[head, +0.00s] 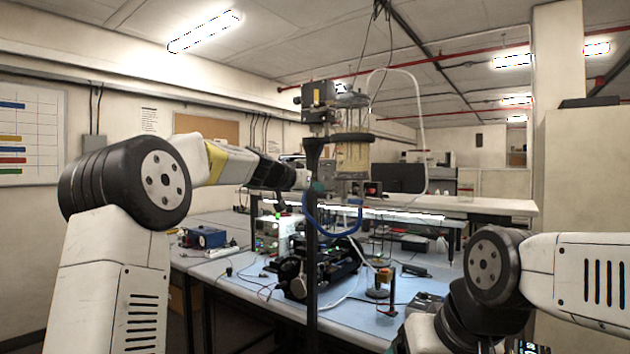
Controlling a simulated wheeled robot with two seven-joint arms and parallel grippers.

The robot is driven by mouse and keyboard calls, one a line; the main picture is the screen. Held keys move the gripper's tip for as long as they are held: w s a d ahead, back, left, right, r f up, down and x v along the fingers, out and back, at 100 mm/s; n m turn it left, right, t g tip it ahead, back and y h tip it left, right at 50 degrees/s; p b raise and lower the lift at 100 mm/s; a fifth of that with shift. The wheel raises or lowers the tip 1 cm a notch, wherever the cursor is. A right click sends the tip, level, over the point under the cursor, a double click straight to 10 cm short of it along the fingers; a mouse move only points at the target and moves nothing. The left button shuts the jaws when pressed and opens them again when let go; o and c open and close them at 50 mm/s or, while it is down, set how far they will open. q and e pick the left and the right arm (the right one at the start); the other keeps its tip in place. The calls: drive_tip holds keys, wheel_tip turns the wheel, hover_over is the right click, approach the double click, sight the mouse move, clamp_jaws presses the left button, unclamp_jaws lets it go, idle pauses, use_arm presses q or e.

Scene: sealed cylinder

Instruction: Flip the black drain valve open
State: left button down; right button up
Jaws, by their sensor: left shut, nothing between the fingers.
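A clear cylinder (353,150) with dark bands and yellowish contents is held upright on a dark post stand in the middle of the head view. Below it, at its lower right, is a small dark fitting with a red mark (372,189); I cannot tell whether this is the black drain valve, or how its lever stands. My left gripper (303,180) is at the end of the left arm, just left of the post, lower than the cylinder's middle. It is small here, shut and empty. My right arm reaches in at lower right; its gripper is not visible.
A blue loop of tubing (333,230) hangs below the cylinder, and a pale hose arches above it. The blue-topped bench (350,315) holds electronics, cables and a black device (318,275). A white bench (485,205) stands behind at right.

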use_arm(q)
drive_tip(key=shift+a+f+n, duration=0.15)
drive_tip(key=shift+f+n, duration=0.1)
drive_tip(key=shift+n, duration=0.35)
idle(0.5)
drive_tip(key=n, duration=0.1)
drive_tip(key=f+n+h, duration=0.1)
drive_tip(key=n, duration=0.1)
drive_tip(key=f+n+g+h, duration=0.1)
drive_tip(key=shift+w+a+n, duration=0.3)
drive_tip(key=shift+a+n, duration=0.1)
drive_tip(key=f+n, duration=0.1)
drive_tip(key=n, duration=0.1)
drive_tip(key=f+n+h, duration=0.1)
drive_tip(key=n, duration=0.1)
drive_tip(key=n+h, duration=0.1)
drive_tip(key=n, duration=0.1)
drive_tip(key=shift+s+d+f+n, duration=0.25)
drive_tip(key=shift+d+f+n, duration=0.15)
drive_tip(key=shift+a, duration=0.1)
